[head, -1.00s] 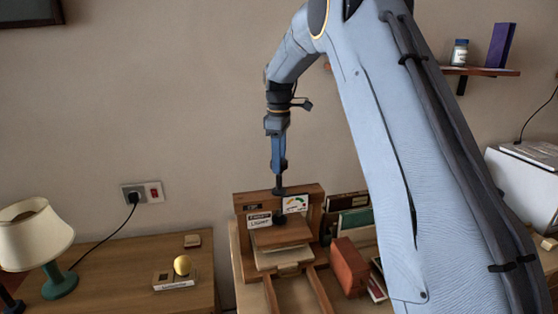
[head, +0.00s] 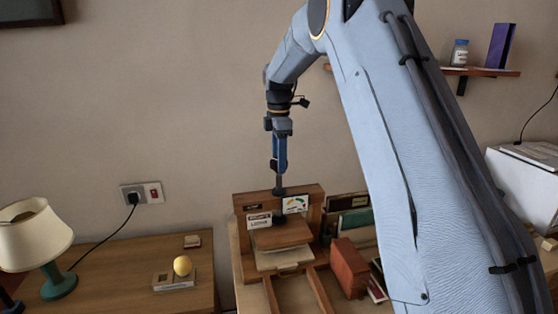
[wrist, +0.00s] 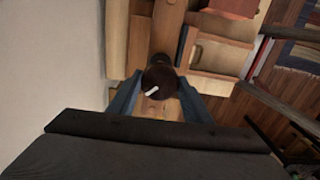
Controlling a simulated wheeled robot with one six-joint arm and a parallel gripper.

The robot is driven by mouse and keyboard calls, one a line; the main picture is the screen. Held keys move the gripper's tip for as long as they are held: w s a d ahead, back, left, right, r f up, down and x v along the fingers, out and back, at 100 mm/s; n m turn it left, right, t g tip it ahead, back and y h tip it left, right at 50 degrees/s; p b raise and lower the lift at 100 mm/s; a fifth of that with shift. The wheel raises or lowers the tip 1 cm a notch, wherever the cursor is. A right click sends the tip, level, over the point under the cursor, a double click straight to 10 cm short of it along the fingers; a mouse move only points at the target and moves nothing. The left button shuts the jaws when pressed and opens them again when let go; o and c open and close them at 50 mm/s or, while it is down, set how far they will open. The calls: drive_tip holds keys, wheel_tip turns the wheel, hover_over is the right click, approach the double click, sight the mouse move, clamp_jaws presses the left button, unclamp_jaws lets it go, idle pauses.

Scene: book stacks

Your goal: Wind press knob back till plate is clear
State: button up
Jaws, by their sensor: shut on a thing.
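The wooden book press (head: 312,192) stands on the table against the wall. Its dark round knob (wrist: 158,78) with a white mark shows between my fingers in the wrist view. My gripper (head: 279,185) points straight down over the press and is shut on the knob. The wooden press plate (head: 282,236) lies below the beam, over a pale block or book (head: 285,258). I cannot tell whether the plate touches it. A label (head: 259,221) and a coloured dial card (head: 295,204) sit on the front of the press.
Books (head: 350,222) and a reddish-brown box (head: 349,268) stand close to the right of the press. A side table at left holds a lamp (head: 35,235) and a yellow ball on a small stand (head: 182,266). A wall shelf (head: 480,71) is at upper right.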

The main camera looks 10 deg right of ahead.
drive_tip(key=shift+s+f, duration=0.2)
drive_tip(key=shift+f, duration=0.15)
drive_tip(key=o, duration=1.1)
drive_tip(key=shift+w, duration=0.1)
drive_tip(key=shift+c, duration=0.2)
drive_tip(key=shift+r, duration=0.2)
drive_tip(key=shift+w+r, duration=0.15)
drive_tip(key=shift+r, duration=0.35)
drive_tip(key=shift+r+b, duration=1.3)
drive_tip(key=shift+r, duration=2.1)
